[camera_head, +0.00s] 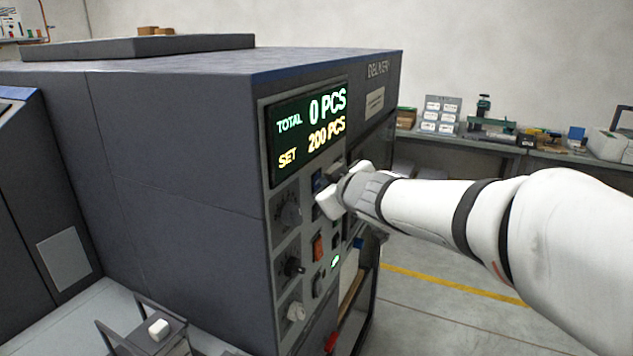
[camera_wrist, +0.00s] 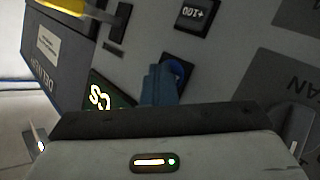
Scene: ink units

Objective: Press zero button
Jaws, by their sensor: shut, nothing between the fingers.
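The grey machine's control panel (camera_head: 283,232) faces right in the head view. Its display (camera_head: 308,122) reads TOTAL 0 PCS and SET 200 PCS. My gripper (camera_head: 330,196) is at the upper part of the panel, just below the display, shut and empty. In the wrist view my shut fingertips (camera_wrist: 160,78) are at a blue button (camera_wrist: 176,70) and cover part of it. Its label cannot be read, and I cannot tell whether they touch. A dark button marked +100 (camera_wrist: 194,14) is beside it.
Knobs (camera_head: 290,212), an orange switch (camera_head: 318,247) and a green-lit switch (camera_head: 335,261) are lower on the panel. A bench (camera_head: 480,145) with equipment stands behind at the right. The floor (camera_head: 440,262) right of the machine has free room.

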